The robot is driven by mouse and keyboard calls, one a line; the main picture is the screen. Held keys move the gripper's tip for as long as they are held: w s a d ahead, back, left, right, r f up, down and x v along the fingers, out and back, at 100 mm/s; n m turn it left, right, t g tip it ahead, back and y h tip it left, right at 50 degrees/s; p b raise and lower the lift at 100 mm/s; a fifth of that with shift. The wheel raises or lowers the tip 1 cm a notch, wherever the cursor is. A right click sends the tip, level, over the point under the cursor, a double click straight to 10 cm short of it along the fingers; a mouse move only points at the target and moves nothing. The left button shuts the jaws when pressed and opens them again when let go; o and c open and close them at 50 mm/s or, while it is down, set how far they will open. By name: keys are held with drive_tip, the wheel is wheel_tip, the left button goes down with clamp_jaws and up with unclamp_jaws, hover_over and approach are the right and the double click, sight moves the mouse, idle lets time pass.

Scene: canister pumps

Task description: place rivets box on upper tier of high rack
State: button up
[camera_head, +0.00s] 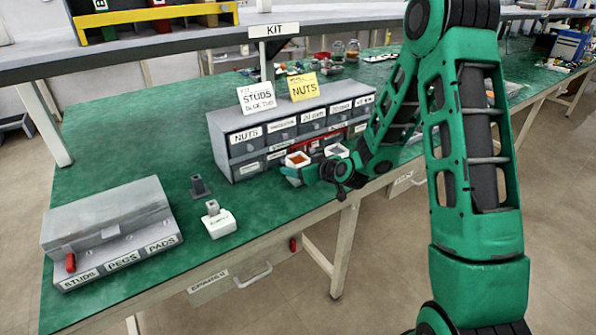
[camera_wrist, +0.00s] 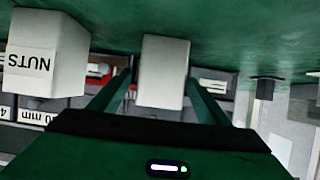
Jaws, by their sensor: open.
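A small white box with orange contents (camera_head: 298,159) stands on the green bench before the grey drawer cabinet. In the wrist view, which is upside down, a plain pale box (camera_wrist: 162,72) sits between my two fingers; I read no label on it. My gripper (camera_head: 302,174) is open around it, with a gap to the fingers; it also shows in the wrist view (camera_wrist: 158,100). A second box with grey contents (camera_head: 337,150) stands to its right; a box marked NUTS (camera_wrist: 45,55) is close by in the wrist view. A yellow-framed rack (camera_head: 150,16) stands on the shelf at upper left.
The drawer cabinet (camera_head: 290,130), with STUDS and NUTS cards on top, is right behind the boxes. A grey case (camera_head: 110,225), a dark post (camera_head: 199,187) and a white dispenser (camera_head: 219,220) stand to the left. The overhead shelf (camera_head: 200,42) crosses above, with a KIT sign.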

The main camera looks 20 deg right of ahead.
drive_tip(key=shift+f+x, duration=0.2)
drive_tip(key=shift+x, duration=2.55)
drive_tip(key=shift+s, duration=0.1)
drive_tip(key=c, duration=1.5)
drive_tip(key=shift+o, duration=0.2)
drive_tip(key=shift+r, duration=0.1)
